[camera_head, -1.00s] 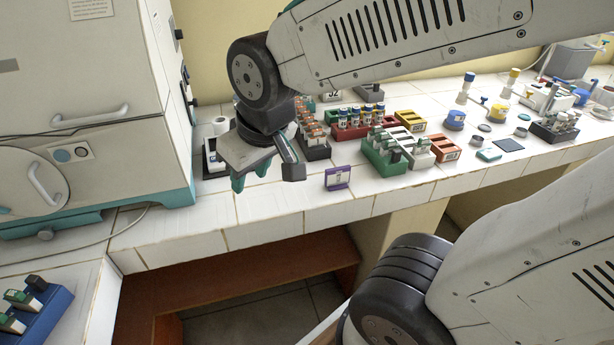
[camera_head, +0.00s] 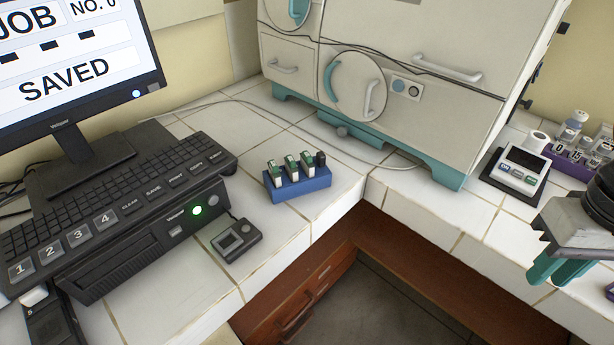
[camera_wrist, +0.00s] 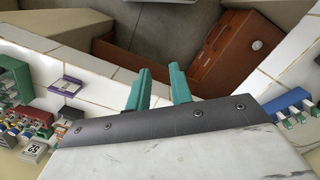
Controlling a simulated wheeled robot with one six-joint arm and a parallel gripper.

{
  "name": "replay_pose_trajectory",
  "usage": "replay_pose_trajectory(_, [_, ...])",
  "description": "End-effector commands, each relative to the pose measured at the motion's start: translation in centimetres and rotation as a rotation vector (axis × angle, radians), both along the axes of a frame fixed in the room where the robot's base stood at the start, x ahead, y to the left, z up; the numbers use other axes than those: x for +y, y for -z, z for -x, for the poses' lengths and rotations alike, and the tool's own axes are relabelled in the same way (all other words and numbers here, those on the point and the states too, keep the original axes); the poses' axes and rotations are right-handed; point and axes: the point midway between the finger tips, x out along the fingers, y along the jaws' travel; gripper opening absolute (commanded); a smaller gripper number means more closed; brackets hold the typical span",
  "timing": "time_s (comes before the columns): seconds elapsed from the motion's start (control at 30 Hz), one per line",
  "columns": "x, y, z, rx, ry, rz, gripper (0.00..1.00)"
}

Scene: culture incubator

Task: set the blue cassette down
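The blue cassette (camera_head: 300,187) stands upright on the white tiled counter, near its front edge, with several green-and-white and dark pieces in its top. It also shows at the right edge of the wrist view (camera_wrist: 287,103). My gripper (camera_head: 558,272) is at the far right of the head view, well to the right of the cassette and apart from it. In the wrist view its two teal fingers (camera_wrist: 160,92) stand apart with nothing between them. They point down over the open space by the counter's edge.
A keyboard unit (camera_head: 130,215) and a small grey device (camera_head: 236,240) stand left of the cassette. The incubator (camera_head: 400,85) stands behind. A scale-like device (camera_head: 518,170) and a purple rack (camera_head: 570,160) are at right. Bare tiles lie around the cassette.

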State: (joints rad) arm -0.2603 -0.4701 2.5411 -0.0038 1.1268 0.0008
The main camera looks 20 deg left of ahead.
Motion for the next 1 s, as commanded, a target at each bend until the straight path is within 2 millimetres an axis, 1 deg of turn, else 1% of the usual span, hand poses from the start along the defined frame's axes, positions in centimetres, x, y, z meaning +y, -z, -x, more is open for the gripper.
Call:
replay_pose_trajectory(0.03, [1.7, 1.6, -1.3, 0.003, -0.055, 0.001, 0.22])
replay_pose_trajectory(0.17, [6.5, 5.3, -4.8, -0.065, -0.171, -0.023, 0.22])
replay_pose_trajectory(0.2, [8.1, 6.6, -5.8, -0.093, -0.206, -0.036, 0.22])
replay_pose_trajectory(0.27, [10.8, 8.5, -7.3, -0.144, -0.258, -0.059, 0.22])
replay_pose_trajectory(0.3, [12.6, 9.8, -8.1, -0.181, -0.291, -0.078, 0.22])
replay_pose_trajectory(0.37, [15.6, 11.7, -9.4, -0.246, -0.341, -0.114, 0.22])
replay_pose_trajectory(0.4, [17.7, 12.9, -10.1, -0.294, -0.372, -0.142, 0.22])
replay_pose_trajectory(0.47, [20.9, 14.6, -11.1, -0.372, -0.415, -0.191, 0.22])
replay_pose_trajectory(0.5, [22.9, 15.4, -11.7, -0.429, -0.439, -0.227, 0.22])
replay_pose_trajectory(0.57, [25.7, 16.3, -12.6, -0.518, -0.468, -0.286, 0.22])
replay_pose_trajectory(0.6, [27.5, 16.6, -13.2, -0.580, -0.482, -0.327, 0.22])
replay_pose_trajectory(0.67, [29.6, 16.6, -14.0, -0.673, -0.495, -0.388, 0.22])
replay_pose_trajectory(0.7, [30.7, 16.1, -14.7, -0.736, -0.495, -0.428, 0.22])
replay_pose_trajectory(0.73, [31.4, 15.6, -15.3, -0.783, -0.491, -0.456, 0.22])
replay_pose_trajectory(0.77, [31.9, 14.9, -15.9, -0.831, -0.485, -0.483, 0.22])
replay_pose_trajectory(0.8, [32.6, 13.8, -16.7, -0.890, -0.479, -0.517, 0.22])
replay_pose_trajectory(0.9, [33.6, 11.3, -17.7, -1.006, -0.465, -0.583, 0.22])
replay_pose_trajectory(1.0, [34.0, 10.1, -18.2, -1.062, -0.458, -0.616, 0.22])
